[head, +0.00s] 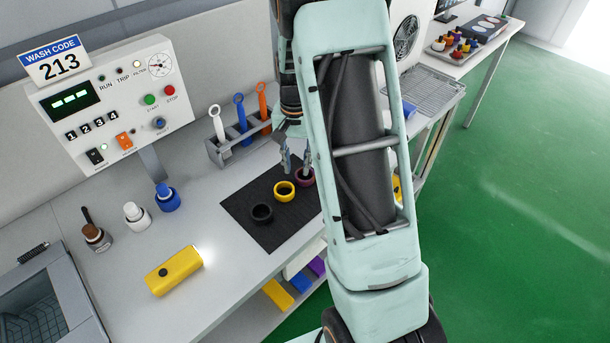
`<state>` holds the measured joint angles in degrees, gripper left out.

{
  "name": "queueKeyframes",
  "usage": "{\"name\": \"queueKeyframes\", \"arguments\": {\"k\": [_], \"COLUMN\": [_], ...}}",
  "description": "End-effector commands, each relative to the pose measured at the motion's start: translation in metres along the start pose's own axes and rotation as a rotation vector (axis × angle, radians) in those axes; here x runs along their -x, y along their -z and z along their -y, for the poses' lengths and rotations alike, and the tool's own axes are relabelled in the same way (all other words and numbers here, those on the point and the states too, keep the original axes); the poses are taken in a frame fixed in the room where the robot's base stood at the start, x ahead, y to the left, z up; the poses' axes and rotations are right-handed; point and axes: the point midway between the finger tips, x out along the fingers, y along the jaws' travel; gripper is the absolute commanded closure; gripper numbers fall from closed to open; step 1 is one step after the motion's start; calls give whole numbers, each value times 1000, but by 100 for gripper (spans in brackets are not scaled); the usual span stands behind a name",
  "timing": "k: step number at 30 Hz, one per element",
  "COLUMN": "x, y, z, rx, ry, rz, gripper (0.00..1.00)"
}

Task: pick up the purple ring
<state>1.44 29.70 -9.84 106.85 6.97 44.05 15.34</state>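The purple ring (304,178) lies on the black mat (262,230), at its upper right, partly covered by my gripper and arm. My gripper (296,170) points down just above the mat, with its two fingers visibly apart. One finger is at or over the purple ring, and the other is to its left. I cannot tell whether either touches the ring. A yellow ring (284,192) and a black ring (262,213) lie on the same mat, to the lower left of the purple one.
Behind the mat stands a grey rack (232,148) with white, blue and orange tools. Several small bottles (136,216) and a yellow lamp (173,270) are on the left of the bench. A control box (110,105) stands at the back left. My arm hides the bench's right part.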

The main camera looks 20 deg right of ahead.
Motion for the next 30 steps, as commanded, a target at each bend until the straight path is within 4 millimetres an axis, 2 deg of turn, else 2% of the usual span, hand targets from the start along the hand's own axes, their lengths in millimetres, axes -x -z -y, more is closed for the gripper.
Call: {"name": "queueKeyframes", "arguments": {"k": [5, 12, 13, 20, 30], "x": [-20, -22, -22, -22, -22], "y": [0, 0, 0, 0, 0], "z": [0, 0, 0, 0, 0], "rx": [-1, -1, -1, -1, -1], "ry": [0, 1, 1, 1, 1], "rz": [2, 0, 0, 0, -1], "gripper": [74, 74, 76, 100, 100]}}
